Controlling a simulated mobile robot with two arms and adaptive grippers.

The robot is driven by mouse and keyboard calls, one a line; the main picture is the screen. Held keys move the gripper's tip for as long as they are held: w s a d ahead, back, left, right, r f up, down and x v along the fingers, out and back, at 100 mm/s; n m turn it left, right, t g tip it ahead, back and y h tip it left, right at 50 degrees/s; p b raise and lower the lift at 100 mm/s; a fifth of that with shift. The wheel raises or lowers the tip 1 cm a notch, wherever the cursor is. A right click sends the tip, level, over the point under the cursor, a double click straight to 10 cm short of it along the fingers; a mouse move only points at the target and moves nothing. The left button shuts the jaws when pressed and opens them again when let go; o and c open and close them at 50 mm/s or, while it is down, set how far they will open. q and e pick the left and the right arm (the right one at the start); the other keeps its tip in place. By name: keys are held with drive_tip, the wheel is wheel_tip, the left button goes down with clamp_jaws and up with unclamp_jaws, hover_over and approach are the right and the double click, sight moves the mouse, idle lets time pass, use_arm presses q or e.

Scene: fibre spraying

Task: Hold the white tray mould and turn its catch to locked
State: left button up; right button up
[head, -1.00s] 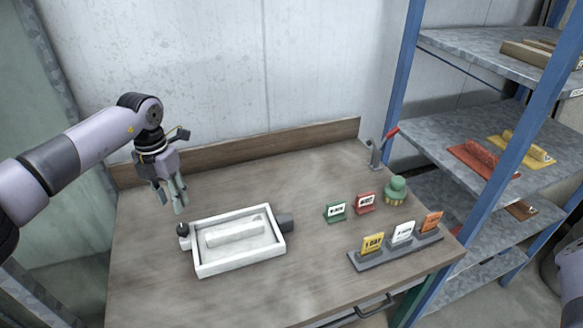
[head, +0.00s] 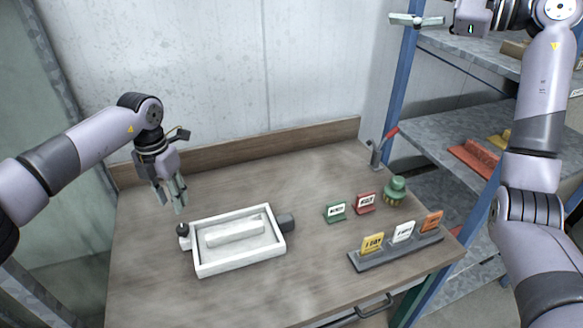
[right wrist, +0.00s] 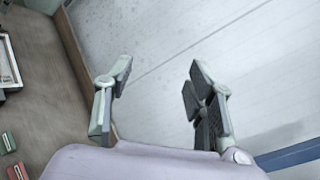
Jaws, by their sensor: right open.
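The white tray mould (head: 240,266) lies on the workbench, with a pale raised block inside it. A small dark knob (head: 183,231) sits at its left end and a dark grey piece (head: 286,222) at its right end. I cannot tell the catch's setting. My left gripper (head: 172,200) points down above the bench, behind and left of the mould, its fingers apart and empty. My right gripper (right wrist: 160,78) is open and empty, raised high at the upper right, well away from the mould. Part of the mould shows at the left edge of the right wrist view.
Green (head: 335,211) and red (head: 365,203) signs, a green rounded object (head: 396,190) and a dark rack (head: 395,250) of tags stand right of the mould. A red-handled clamp (head: 380,148) is at the back edge. Blue-posted shelving (head: 470,135) stands at the right.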

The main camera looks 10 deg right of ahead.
drive_tip(key=w+a+f+g+h, duration=0.1)
drive_tip(key=w+a+f+g, duration=0.25)
drive_tip(key=a+f, duration=0.35)
drive_tip(key=n+g+h, duration=0.3)
drive_tip(key=g+h, duration=0.6)
drive_tip(key=h, duration=0.2)
hover_over(292, 217)
wheel_tip(292, 217, down, 29)
drive_tip(key=f, duration=1.7)
drive_tip(key=shift+w, duration=0.25)
drive_tip(key=shift+c, duration=0.4)
clamp_jaws()
